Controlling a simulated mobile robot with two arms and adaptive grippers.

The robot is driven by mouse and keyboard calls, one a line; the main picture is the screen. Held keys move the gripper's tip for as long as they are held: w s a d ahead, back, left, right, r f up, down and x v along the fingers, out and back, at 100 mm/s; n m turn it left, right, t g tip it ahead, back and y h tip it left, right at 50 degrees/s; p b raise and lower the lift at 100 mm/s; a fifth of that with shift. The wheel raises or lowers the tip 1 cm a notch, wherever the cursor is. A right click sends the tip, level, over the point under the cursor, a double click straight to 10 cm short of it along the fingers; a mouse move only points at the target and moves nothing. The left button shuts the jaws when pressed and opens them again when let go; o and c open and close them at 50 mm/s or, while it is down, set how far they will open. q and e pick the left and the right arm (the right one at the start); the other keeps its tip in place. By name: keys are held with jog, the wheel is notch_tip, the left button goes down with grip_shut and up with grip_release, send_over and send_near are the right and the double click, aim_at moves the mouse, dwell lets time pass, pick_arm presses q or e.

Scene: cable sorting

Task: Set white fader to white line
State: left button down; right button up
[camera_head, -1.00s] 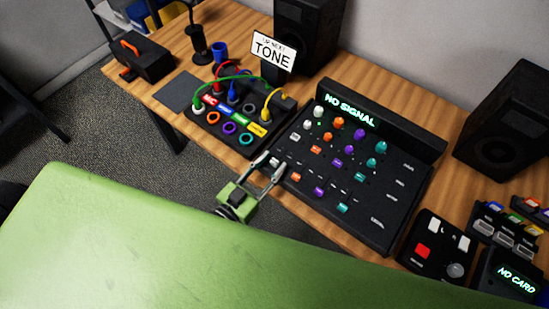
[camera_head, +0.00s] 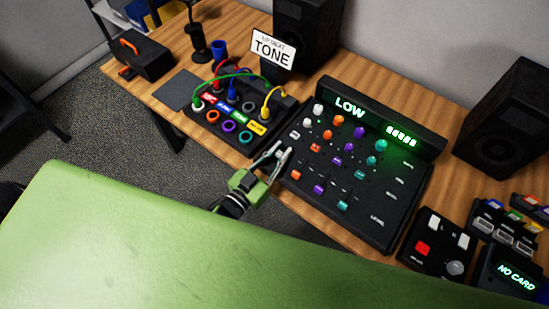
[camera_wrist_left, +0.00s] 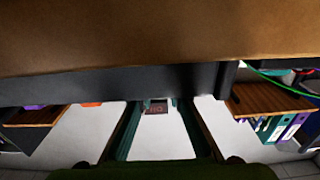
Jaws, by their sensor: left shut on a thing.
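My left gripper (camera_head: 280,152) is at the left front edge of the black mixer (camera_head: 385,222), low in the column of white controls. Its two fingers are close together and shut on the white fader, which they hide. White knobs (camera_head: 319,109) and a white button (camera_head: 295,134) lie beyond the fingertips in the same column. I cannot make out the white line. The mixer's screen (camera_head: 350,106) reads LOW, with lit bars (camera_head: 401,135) at its right. The wrist view does not clearly show the fader. My right gripper is not in view.
Orange, purple and teal controls (camera_head: 348,146) fill the columns to the right. A patch box (camera_head: 214,127) with coloured cables stands just left. A TONE sign (camera_head: 273,50) and speakers (camera_head: 505,120) stand behind. A box with a red button (camera_head: 422,251) is at right.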

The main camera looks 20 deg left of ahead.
pick_arm(q)
jog(key=shift+x, duration=1.05)
jog(key=c, duration=1.9)
grip_release()
jog(key=shift+s, duration=0.1)
jog(key=v, duration=1.2)
